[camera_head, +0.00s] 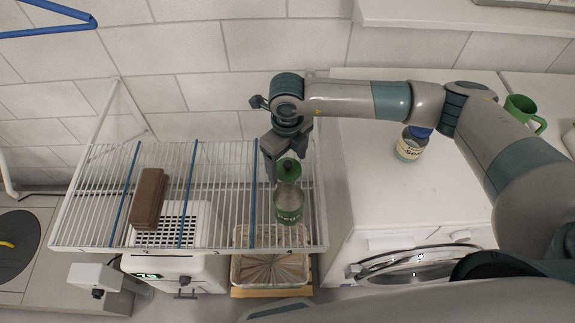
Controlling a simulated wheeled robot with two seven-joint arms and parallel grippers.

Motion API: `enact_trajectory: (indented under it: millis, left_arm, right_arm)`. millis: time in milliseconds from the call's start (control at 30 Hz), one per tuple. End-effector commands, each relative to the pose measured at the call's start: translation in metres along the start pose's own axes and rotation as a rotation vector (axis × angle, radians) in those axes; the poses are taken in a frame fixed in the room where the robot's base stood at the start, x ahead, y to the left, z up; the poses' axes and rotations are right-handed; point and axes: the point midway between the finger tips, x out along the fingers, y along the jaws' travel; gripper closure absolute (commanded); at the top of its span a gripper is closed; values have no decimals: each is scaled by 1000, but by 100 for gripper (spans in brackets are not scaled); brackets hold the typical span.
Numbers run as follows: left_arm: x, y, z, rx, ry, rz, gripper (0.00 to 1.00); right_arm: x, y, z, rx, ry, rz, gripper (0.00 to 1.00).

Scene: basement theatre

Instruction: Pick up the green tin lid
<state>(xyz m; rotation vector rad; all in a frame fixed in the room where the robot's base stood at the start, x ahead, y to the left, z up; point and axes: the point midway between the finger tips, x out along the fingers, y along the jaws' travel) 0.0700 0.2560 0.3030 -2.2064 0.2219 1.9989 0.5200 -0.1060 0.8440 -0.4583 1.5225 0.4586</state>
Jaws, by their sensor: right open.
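The green tin lid (289,168), round with a dark knob, shows at the upper end of a pale tin with a green label band (289,204). The tin stands on the wire rack; I cannot tell whether the lid touches it. My right gripper (286,158) is open, its fingers pointing down at the lid from behind. One finger is left of the lid and the other is behind it to the right. I cannot tell whether they touch it. My left gripper is out of view.
The wire rack (220,160) also holds a brown block (149,198). Below it are a white appliance (170,268) and a basket (270,268). A tiled wall is behind.

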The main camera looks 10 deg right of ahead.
Motion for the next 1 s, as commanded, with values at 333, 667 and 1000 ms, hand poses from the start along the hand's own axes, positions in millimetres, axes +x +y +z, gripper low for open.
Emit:
enact_trajectory:
  millis: [333, 667, 1000]
  left_arm:
    - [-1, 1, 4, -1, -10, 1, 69]
    - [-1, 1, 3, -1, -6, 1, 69]
    - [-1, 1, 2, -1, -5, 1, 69]
  right_arm:
    - [5, 0, 0, -1, 0, 0, 25]
    - [5, 0, 0, 0, 0, -1, 49]
    - [5, 0, 0, 0, -1, -1, 63]
